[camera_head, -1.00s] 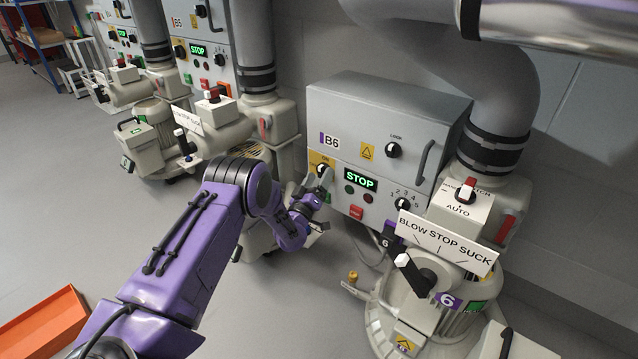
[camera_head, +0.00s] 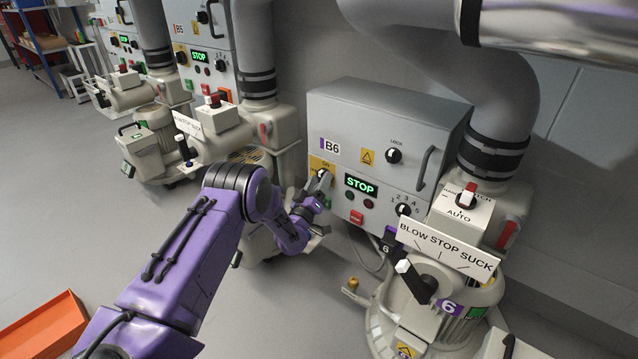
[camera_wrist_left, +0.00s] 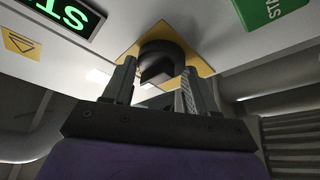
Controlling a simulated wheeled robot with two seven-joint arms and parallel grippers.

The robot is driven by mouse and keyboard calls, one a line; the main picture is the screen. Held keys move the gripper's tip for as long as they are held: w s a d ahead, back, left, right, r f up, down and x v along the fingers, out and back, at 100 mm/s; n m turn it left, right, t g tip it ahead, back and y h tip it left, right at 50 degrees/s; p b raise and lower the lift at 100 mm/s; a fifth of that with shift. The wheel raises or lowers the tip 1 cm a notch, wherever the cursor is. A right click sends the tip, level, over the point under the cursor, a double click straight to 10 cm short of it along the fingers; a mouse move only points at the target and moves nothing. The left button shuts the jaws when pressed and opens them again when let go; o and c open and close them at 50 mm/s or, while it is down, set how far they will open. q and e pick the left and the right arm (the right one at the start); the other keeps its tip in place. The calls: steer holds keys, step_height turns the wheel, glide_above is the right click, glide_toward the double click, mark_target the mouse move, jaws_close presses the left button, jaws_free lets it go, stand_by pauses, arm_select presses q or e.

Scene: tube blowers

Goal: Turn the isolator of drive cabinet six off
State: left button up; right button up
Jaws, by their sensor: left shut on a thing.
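Drive cabinet six is the grey box labelled B6 (camera_head: 375,125) on the wall, with a lit green STOP display (camera_head: 360,186). Its isolator is a dark rotary knob (camera_head: 322,174) on a yellow plate (camera_head: 317,163) at the cabinet's left front, with "ON" printed above it. My left gripper (camera_head: 319,186) reaches it from below. In the left wrist view, its two fingers (camera_wrist_left: 158,76) stand on either side of the black knob (camera_wrist_left: 160,58) and are shut on it. The knob's exact angle is partly hidden by the fingers. My right gripper is not in view.
Blower six (camera_head: 430,310) with its black lever and the BLOW STOP SUCK sign (camera_head: 447,247) stands right of and below the cabinet. Cabinet B5 (camera_head: 205,50) is at the left rear. An orange bin (camera_head: 45,325) lies at the lower left. Grey floor between is open.

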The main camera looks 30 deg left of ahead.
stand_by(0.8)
arm_select(q)
steer(key=o, duration=1)
steer(key=p+v, duration=0.4)
steer(key=v, duration=0.6)
steer(key=shift+s, duration=0.3)
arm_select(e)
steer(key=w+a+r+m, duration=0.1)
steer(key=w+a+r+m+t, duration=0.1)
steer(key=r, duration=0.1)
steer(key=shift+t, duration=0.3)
